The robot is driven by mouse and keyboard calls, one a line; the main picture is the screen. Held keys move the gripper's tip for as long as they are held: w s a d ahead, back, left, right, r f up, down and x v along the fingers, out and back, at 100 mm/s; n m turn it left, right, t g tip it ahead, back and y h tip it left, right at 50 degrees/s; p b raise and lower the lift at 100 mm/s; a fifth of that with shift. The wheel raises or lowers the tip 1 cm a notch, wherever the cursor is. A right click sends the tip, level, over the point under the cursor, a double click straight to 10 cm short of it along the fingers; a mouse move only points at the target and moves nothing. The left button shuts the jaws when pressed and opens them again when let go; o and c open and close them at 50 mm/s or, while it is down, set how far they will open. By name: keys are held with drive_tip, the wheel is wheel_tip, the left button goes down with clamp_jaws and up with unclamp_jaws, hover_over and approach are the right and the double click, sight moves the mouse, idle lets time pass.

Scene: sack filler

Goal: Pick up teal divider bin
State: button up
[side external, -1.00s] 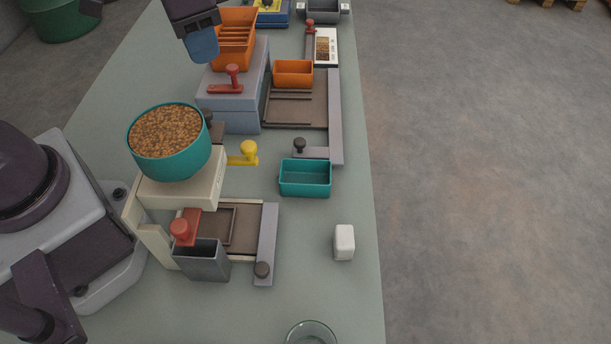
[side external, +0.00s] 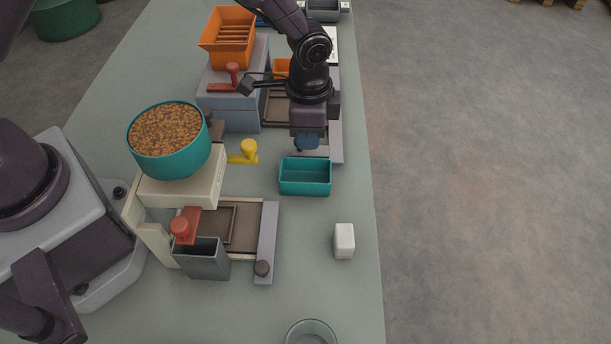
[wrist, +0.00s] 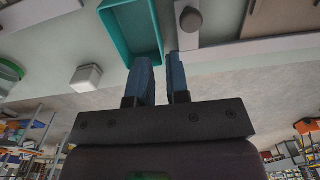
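The teal divider bin (side external: 305,190) is a small open rectangular box standing on the table right of centre in the side view. It looks empty. In the wrist view the bin (wrist: 151,32) shows at the top, just ahead of my fingers. My gripper (side external: 307,143) points down just behind the bin's far edge in the side view.
A dark-knobbed grey slide (side external: 318,154) lies close behind the bin. A yellow-knobbed lever (side external: 245,155) and a teal hopper of pellets (side external: 170,160) stand left. A white block (side external: 344,241) stands front right. The table between the bin and the block is clear.

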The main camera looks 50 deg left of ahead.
sight(306, 159)
drive_tip(key=shift+s+f, duration=0.15)
drive_tip(key=shift+f, duration=3.25)
clamp_jaws()
